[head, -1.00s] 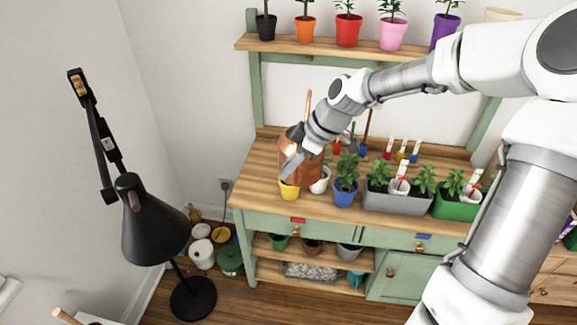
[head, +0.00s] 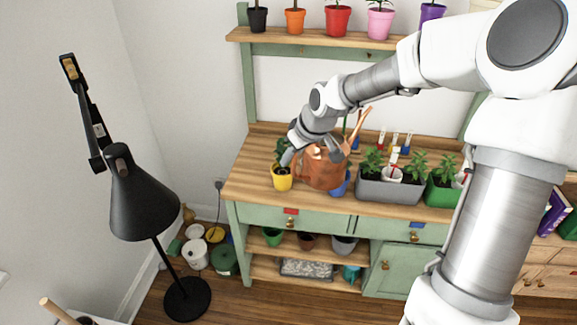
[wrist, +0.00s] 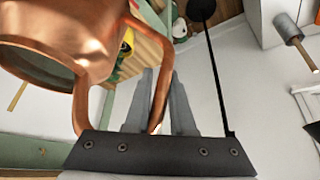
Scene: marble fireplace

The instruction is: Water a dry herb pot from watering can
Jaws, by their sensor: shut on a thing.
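A copper watering can (head: 322,168) is held over the front left part of the wooden bench top (head: 240,188). Its spout leans up and to the right. My gripper (head: 289,157) is shut on the can's handle, which shows between the fingers in the wrist view (wrist: 157,85); the can body (wrist: 60,35) fills the upper left there. A yellow pot (head: 282,181) with a green plant stands just left of the can. A blue pot (head: 341,188) is mostly hidden behind the can. I cannot tell which pot is dry.
A grey planter (head: 388,191) and a green planter (head: 438,196) with herbs stand to the right. Several potted plants line the upper shelf (head: 300,39). A black floor lamp (head: 140,195) stands left of the bench. The bench's far left corner is clear.

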